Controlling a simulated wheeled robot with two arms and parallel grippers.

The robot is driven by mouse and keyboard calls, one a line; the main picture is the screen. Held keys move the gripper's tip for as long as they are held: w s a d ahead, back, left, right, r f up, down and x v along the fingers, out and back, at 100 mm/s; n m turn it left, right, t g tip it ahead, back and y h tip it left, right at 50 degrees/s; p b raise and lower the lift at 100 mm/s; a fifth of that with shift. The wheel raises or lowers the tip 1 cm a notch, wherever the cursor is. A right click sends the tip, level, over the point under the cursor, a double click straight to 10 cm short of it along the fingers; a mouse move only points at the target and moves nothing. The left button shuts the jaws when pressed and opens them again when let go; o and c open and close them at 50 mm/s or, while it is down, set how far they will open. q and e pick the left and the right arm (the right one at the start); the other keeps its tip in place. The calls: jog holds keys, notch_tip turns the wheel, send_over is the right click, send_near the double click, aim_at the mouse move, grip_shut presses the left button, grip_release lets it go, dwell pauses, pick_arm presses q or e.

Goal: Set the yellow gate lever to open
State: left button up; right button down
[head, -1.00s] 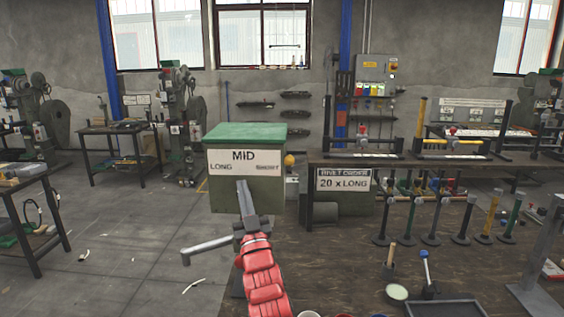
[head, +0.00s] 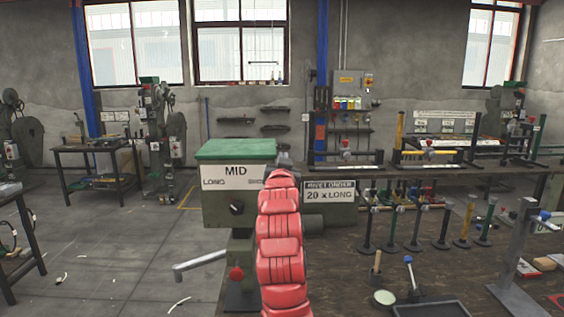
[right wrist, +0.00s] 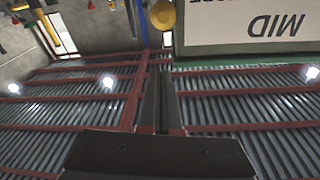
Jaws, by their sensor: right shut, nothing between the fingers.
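A yellow rounded knob (right wrist: 162,15), which may be the end of the gate lever, shows at the top of the right wrist view, beside the white MID sign (right wrist: 255,25). In the head view my right arm hides that area, so the lever's position cannot be told. The sign is on a green-topped press box (head: 235,150). My right gripper (head: 284,160) is shut and empty at the box's right end; its dark fingers (right wrist: 163,85) are apart from the knob in the right wrist view. My left gripper is not in view.
A black dial (head: 236,208) is on the box front. A grey crank handle (head: 200,262) and a red knob (head: 236,273) are below. Several upright coloured rods (head: 415,225) stand on the brown bench (head: 345,270) to the right.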

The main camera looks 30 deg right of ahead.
jog(key=p+x, duration=0.1)
jog(key=x, duration=0.3)
jog(key=shift+w+r, duration=0.1)
jog(key=shift+s+a+f+p, duration=0.1)
jog(key=shift+a+f+p, duration=0.15)
jog(key=shift+f, duration=0.45)
jog(key=shift+s+a+f+p, duration=0.15)
jog(key=shift+f+p, duration=0.25)
jog(key=shift+f, duration=0.3)
jog(key=shift+a+f+p, duration=0.2)
jog(key=shift+f+p, duration=0.1)
jog(key=shift+f, duration=0.35)
